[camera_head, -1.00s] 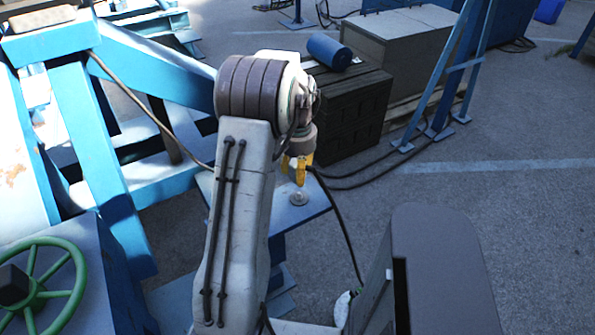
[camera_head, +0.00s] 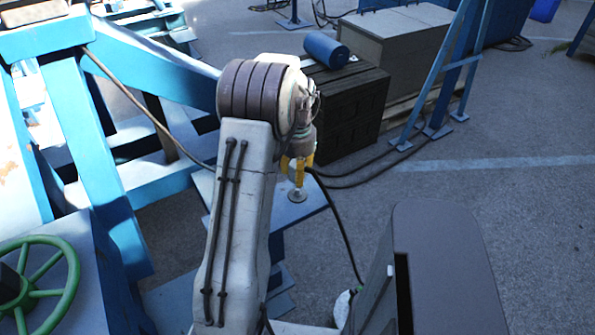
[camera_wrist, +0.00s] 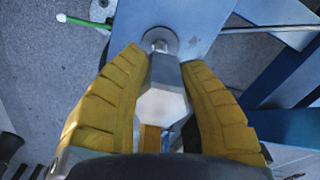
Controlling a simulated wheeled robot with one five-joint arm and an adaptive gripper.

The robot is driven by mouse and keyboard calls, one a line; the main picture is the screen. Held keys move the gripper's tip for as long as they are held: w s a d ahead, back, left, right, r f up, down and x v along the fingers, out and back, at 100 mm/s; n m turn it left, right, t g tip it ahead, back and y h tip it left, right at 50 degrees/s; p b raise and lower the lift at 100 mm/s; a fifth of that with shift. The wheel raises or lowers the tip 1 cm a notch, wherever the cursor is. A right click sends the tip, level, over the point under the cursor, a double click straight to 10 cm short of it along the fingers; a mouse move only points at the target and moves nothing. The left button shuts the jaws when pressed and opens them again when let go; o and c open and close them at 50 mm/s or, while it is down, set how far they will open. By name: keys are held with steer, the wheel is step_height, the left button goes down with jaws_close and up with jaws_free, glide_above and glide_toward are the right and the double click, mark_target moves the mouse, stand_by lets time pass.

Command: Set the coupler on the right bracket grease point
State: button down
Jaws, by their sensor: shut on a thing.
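My gripper (camera_head: 299,163), with yellow fingers, is shut on the coupler, a silver faceted metal piece (camera_wrist: 163,95), in the wrist view. The coupler's far end points at the grease point, a small nipple on a round grey disc (camera_wrist: 171,37) on the blue bracket plate (camera_wrist: 205,18). In the head view, the disc (camera_head: 297,196) lies directly below the fingers on the plate (camera_head: 315,198). The coupler tip and nipple overlap in the wrist view; I cannot tell whether they touch. My arm hides part of the plate.
A green handwheel (camera_head: 28,287) and blue frame (camera_head: 150,70) stand at the left. Dark crates (camera_head: 345,108) with a blue roll (camera_head: 327,50) stand behind. A black hose (camera_head: 343,226) runs down beside the plate. Open pavement (camera_head: 530,210) lies to the right.

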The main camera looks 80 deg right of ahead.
mark_target(298, 189)
steer(key=shift+f+b, duration=2)
steer(key=shift+f, duration=0.95)
steer(key=c, duration=0.8)
jaws_free()
step_height(298, 189, up, 12)
steer(key=shift+r, duration=0.1)
